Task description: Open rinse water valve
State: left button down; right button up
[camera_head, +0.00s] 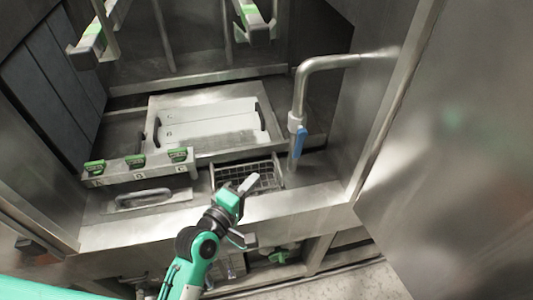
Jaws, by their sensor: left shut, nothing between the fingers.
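A steel rinse pipe (304,88) comes from the right wall and bends down at the right of the wash bay. A blue lever (300,141), which looks like the valve handle, sits on its vertical part and hangs roughly downward. My left gripper (250,183) is shut and empty. In the picture it is below and left of the blue lever, apart from it, over the front edge of the bay. My right gripper is not in view.
A wire basket (262,176) lies sunk behind my left gripper. A white panel with black handles (205,118) and a bar with green tags (137,164) are to the left. A large steel panel (460,150) fills the right side.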

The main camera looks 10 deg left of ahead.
aim_at(299, 145)
pick_arm(q)
jog(key=s+d+p+x, duration=0.1)
jog(key=p+x, duration=0.4)
jog(key=x, duration=0.7)
jog(key=shift+w+d+f, duration=0.15)
jog(key=shift+d, duration=0.7)
